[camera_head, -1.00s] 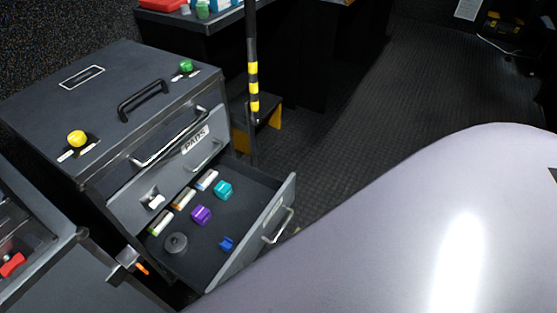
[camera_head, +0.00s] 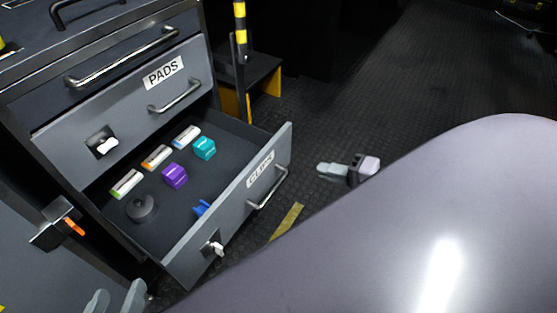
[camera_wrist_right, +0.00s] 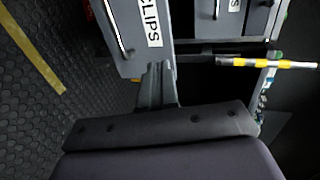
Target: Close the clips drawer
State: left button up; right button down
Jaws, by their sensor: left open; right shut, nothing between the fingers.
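The clips drawer (camera_head: 190,255) is pulled well out of the cabinet, below the shut PADS drawer (camera_head: 130,105). Its front carries a CLIPS label, a bar handle (camera_head: 270,190) and a small latch (camera_head: 214,249). My right gripper (camera_head: 322,171) is shut and empty, to the right of the drawer front, with its fingers pointing left toward it. In the right wrist view, the fingers (camera_wrist_right: 157,80) lie close to the CLIPS front (camera_wrist_right: 130,25); I cannot tell if they touch. My left gripper (camera_head: 116,302) is open at the bottom left, partly cut off.
Inside the drawer lie several batteries (camera_head: 156,157), a purple block (camera_head: 175,176), a teal block (camera_head: 204,148), a blue clip (camera_head: 201,208) and a dark round piece (camera_head: 142,208). A striped pole (camera_head: 240,30) stands behind. The floor right of the drawer is clear.

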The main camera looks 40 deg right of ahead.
jog(key=b, duration=0.3)
send_near(267, 153)
jog(key=x, duration=0.5)
jog(key=shift+s+d+f, duration=0.1)
jog(key=shift+f, duration=0.2)
jog(key=shift+w+a, duration=0.3)
jog(key=shift+w, duration=0.4)
pick_arm(q)
jog(key=shift+w+d+h, duration=0.2)
jog(key=shift+d+h, duration=0.2)
jog(key=shift+d, duration=0.15)
jog(key=shift+w+d+h, duration=0.15)
jog(key=shift+d+h, duration=0.25)
jog(key=shift+d, duration=0.15)
pick_arm(e)
jog(key=shift+w, duration=0.1)
